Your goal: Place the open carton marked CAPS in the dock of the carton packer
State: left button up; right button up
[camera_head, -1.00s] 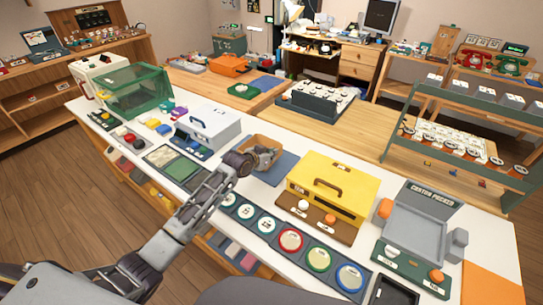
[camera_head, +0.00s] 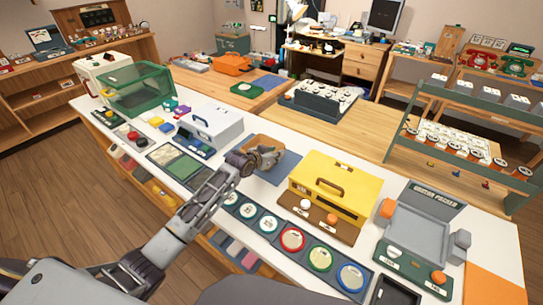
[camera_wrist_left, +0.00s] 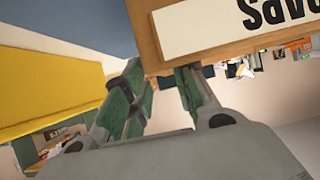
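The open tan carton (camera_head: 268,143) sits at the middle of the white counter, by a blue mat, partly hidden behind my left gripper (camera_head: 268,157). In the left wrist view the carton (camera_wrist_left: 139,30) is close up, with a white label whose dark letters appear upside down and read as CAPS, cut off by the frame. The green-padded left fingers (camera_wrist_left: 162,85) stand apart at its lower edge, with a gap between them; contact cannot be told. The carton packer (camera_head: 437,200) is at the right, with a grey tray-like dock (camera_head: 415,236) that looks empty. My right gripper is not in view.
A yellow box with a handle (camera_head: 335,185) stands between the carton and the packer. A white-grey case (camera_head: 212,125) is left of the carton. Round coloured dishes (camera_head: 320,258) line the front edge.

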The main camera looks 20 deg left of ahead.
pick_arm(q)
jog(key=shift+s+r, duration=0.1)
jog(key=shift+r, duration=0.1)
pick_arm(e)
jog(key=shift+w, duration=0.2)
pick_arm(q)
jog(key=shift+v, duration=2.8)
jog(key=v, duration=0.6)
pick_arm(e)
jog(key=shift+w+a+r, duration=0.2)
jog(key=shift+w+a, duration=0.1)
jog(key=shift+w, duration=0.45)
pick_arm(q)
jog(key=shift+a, duration=0.1)
